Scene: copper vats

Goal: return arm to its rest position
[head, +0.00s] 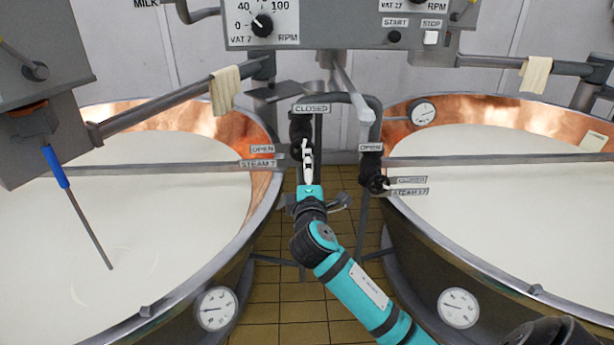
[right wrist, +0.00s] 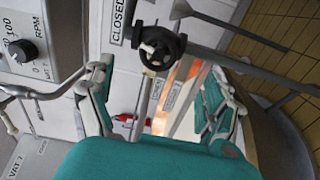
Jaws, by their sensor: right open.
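My right arm (head: 355,283) reaches in from the lower right between the two vats. My right gripper (head: 307,160) is at the end of it, in front of the STEAM 7 valve (head: 300,128), and overlaps it in the head view. In the right wrist view the teal fingers of the gripper (right wrist: 163,85) are spread apart with nothing between them. The black valve handle (right wrist: 160,46) shows just beyond the fingertips, with a CLOSED label (right wrist: 118,22) beside it. Whether the fingers touch the valve cannot be told. My left gripper is not in view.
The left vat (head: 190,312) and right vat (head: 430,262) hold white liquid. A second valve (head: 375,181) stands to the right of my gripper. A control panel (head: 345,28) hangs above. A stirrer rod (head: 85,225) dips into the left vat. Tiled floor (head: 290,318) shows between the vats.

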